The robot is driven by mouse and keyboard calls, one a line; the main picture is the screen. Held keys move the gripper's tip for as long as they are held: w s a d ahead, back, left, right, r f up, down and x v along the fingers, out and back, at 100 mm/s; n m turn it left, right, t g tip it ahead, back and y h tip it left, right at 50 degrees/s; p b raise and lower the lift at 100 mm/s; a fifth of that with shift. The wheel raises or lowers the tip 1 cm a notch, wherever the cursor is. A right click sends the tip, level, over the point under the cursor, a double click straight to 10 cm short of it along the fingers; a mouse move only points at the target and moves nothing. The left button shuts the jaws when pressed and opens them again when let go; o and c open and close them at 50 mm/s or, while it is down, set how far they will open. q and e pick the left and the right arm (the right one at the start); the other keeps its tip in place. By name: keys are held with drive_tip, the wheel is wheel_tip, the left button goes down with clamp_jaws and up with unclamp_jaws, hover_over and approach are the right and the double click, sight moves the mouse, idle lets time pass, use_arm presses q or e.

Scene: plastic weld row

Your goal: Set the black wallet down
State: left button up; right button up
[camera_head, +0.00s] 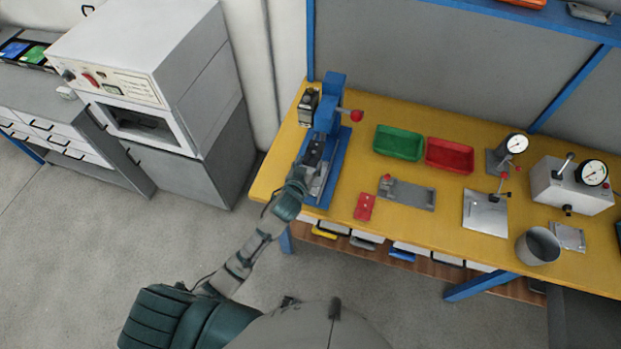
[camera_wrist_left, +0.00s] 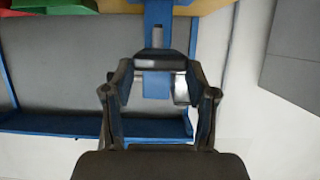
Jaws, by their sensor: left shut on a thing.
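My left gripper (camera_head: 312,156) reaches over the yellow bench, in front of the blue press (camera_head: 327,118). In the left wrist view, the fingers of my left gripper (camera_wrist_left: 158,78) are shut on the black wallet (camera_wrist_left: 158,60). The wallet shows as a dark, flat shape across the fingertips. In the head view I cannot make the wallet out against the gripper and the press. I cannot tell whether it touches the bench. My right gripper is in neither view.
The yellow bench (camera_head: 465,228) carries a green tray (camera_head: 398,142), a red tray (camera_head: 450,155), a small red piece (camera_head: 364,207), a grey fixture (camera_head: 407,193), gauges and a metal cup (camera_head: 538,246). A white oven (camera_head: 140,75) stands left. Bare bench shows near the front edge.

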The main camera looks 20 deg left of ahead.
use_arm(q)
wheel_tip(320, 180, down, 5)
drive_tip(key=shift+f+b, duration=0.1)
drive_tip(key=shift+b, duration=0.25)
wheel_tip(320, 180, down, 4)
drive_tip(key=shift+f, duration=0.15)
drive_tip(key=shift+s+f, duration=0.1)
drive_tip(key=shift+f, duration=0.05)
drive_tip(key=shift+c, duration=0.5)
drive_tip(key=o, duration=1.4)
drive_tip(key=shift+c, duration=0.2)
drive_tip(key=shift+f, duration=0.1)
